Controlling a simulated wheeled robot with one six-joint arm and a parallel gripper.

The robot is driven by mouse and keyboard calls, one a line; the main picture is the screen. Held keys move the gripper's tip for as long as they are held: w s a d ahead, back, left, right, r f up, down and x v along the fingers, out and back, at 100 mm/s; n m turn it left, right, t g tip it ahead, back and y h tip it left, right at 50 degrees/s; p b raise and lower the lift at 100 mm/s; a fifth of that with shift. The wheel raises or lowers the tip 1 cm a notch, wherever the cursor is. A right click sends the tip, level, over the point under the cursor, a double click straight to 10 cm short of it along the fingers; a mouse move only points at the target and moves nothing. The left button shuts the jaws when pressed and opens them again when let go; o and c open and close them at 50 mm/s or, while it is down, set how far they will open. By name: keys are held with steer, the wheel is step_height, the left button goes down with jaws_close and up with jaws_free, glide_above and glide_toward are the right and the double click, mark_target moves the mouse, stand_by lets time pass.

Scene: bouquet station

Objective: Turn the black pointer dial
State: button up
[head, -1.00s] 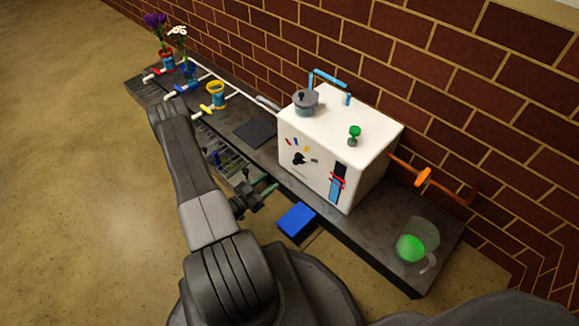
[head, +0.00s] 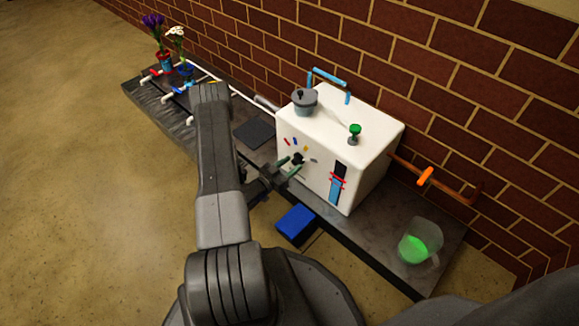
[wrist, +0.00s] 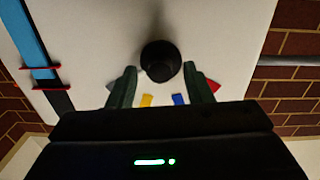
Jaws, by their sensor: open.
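The black pointer dial (head: 297,159) is on the front face of the white box (head: 368,125). Coloured marks, red, blue, yellow and grey, sit around it. In the wrist view the dial (wrist: 160,61) is a round black knob just ahead of my fingertips, midway between them. My gripper (head: 288,168) is open at the front face, its green fingers (wrist: 160,80) to either side of the dial's near edge. I cannot tell whether they touch it. Which mark the pointer faces is unclear.
A blue level strip with red bands (head: 338,183) is right of the dial. A blue block (head: 296,222) is below. A jug of green liquid (head: 420,243) stands at the bench's right end. A grey pot (head: 304,102) and green knob (head: 354,131) top the box.

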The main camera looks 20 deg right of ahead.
steer(key=c, duration=1)
steer(key=shift+f+n, duration=0.1)
steer(key=shift+n, duration=0.2)
steer(key=n+b, duration=0.2)
steer(key=n, duration=0.9)
steer(key=shift+s+b, duration=0.1)
steer(key=shift+b, duration=0.2)
steer(key=shift+n+t, duration=0.3)
steer(key=shift+n, duration=2)
